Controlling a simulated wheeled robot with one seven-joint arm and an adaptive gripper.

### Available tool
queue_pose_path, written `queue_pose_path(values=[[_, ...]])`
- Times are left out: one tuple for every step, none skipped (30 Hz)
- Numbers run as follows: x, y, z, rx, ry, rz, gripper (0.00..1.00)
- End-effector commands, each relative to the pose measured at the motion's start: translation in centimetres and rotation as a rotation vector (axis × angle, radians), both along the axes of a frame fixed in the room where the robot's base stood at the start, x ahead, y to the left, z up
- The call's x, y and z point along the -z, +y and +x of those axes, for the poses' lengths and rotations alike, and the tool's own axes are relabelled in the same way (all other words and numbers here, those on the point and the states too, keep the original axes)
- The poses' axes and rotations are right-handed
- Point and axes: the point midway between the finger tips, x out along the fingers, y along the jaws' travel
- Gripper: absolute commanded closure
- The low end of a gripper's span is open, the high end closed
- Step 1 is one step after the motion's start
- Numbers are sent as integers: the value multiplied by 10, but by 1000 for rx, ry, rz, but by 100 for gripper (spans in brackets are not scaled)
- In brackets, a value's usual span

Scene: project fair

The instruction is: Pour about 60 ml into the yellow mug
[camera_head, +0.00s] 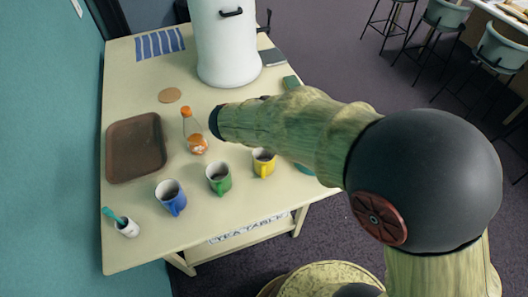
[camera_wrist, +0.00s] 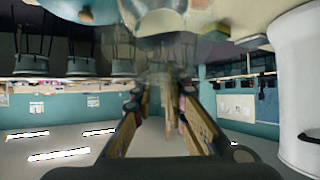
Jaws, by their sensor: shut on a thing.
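The yellow mug (camera_head: 264,164) stands upright on the table, just below my forearm in the head view. My gripper (camera_wrist: 160,98) is hidden behind my arm in the head view. In the wrist view, which is upside down, its fingers are shut on a pale see-through thing (camera_wrist: 158,58). That thing is blurred, so its full shape, contents and tilt cannot be told. A clear bottle (camera_head: 195,143) with orange at its bottom and an orange cap stands on the table, left of my wrist. I cannot see any stream into the mug.
A green mug (camera_head: 218,181) and a blue mug (camera_head: 171,198) stand left of the yellow one. A brown tray (camera_head: 136,149), a round coaster (camera_head: 170,95), a white cup with a teal brush (camera_head: 127,229) and a large white urn (camera_head: 226,45) share the table (camera_head: 133,82).

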Motion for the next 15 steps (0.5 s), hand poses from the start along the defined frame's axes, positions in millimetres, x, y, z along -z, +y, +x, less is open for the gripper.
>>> queue_pose_path(values=[[-1, 1, 0, -1, -4, -4, 100], [-1, 1, -1, -1, -7, -7, 100], [-2, 1, -1, 0, -11, -10, 100], [-2, 1, -1, 0, -14, -12, 100], [-3, 2, -1, 0, -17, -15, 100], [-3, 2, -1, -1, -20, -18, 100], [-4, 2, -1, -1, -22, -21, 100], [-4, 2, -2, -1, -24, -24, 100], [-4, 2, -2, -1, -28, -28, 100], [-4, 3, -2, -1, -30, -30, 100], [-5, 3, -3, 0, -32, -33, 100], [-5, 3, -3, 2, -35, -36, 100], [-5, 3, -3, 1, -38, -39, 100], [-6, 3, -3, 1, -41, -41, 100], [-6, 4, -4, 1, -44, -45, 100]])
